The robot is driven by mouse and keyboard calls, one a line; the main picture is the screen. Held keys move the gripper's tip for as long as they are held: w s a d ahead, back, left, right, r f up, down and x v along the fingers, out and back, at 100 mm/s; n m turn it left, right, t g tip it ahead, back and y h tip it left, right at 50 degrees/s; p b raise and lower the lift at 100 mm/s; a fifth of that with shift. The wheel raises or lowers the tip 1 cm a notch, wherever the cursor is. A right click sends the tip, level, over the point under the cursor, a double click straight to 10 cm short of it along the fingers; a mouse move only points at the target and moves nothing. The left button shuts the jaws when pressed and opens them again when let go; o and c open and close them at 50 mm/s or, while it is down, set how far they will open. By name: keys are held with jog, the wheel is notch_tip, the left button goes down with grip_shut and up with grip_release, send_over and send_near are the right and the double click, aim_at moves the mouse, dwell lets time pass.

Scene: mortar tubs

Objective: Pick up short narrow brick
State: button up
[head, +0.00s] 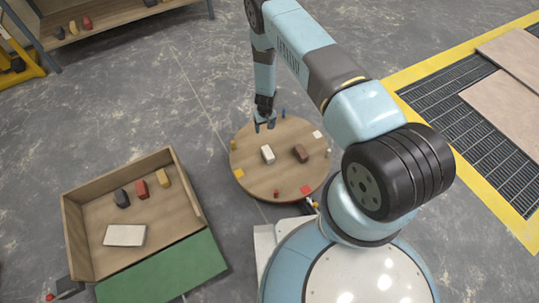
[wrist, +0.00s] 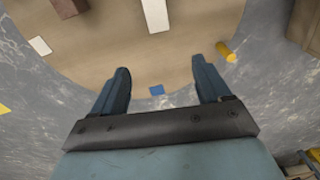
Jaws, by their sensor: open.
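Two bricks lie apart on the round wooden table: a cream brick (head: 268,154) near its middle and a brown brick (head: 300,153) to its right. I cannot tell for sure which is the short narrow one. In the wrist view the cream brick (wrist: 155,14) is cut by the top edge, and the brown brick (wrist: 68,6) is at top left. My gripper (head: 265,124) is above the table's far edge, beyond the cream brick. In the wrist view its two fingers (wrist: 161,80) are wide apart with nothing held between them.
A wooden tray (head: 88,263) at left holds dark, red and yellow bricks and a pale slab. A shelf stands behind.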

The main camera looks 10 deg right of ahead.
send_over(268, 151)
notch_tip(268, 151, down, 6)
jog(key=f, duration=0.7)
jog(key=shift+a+f, duration=0.2)
jog(key=shift+f, duration=0.15)
jog(key=shift+s+d+f, duration=0.1)
jog(key=shift+f, duration=1)
jog(key=shift+s+f, duration=0.1)
jog(key=shift+f, duration=1.55)
jog(key=shift+c, duration=0.4)
jog(key=c, duration=1.3)
jog(key=shift+r, duration=0.1)
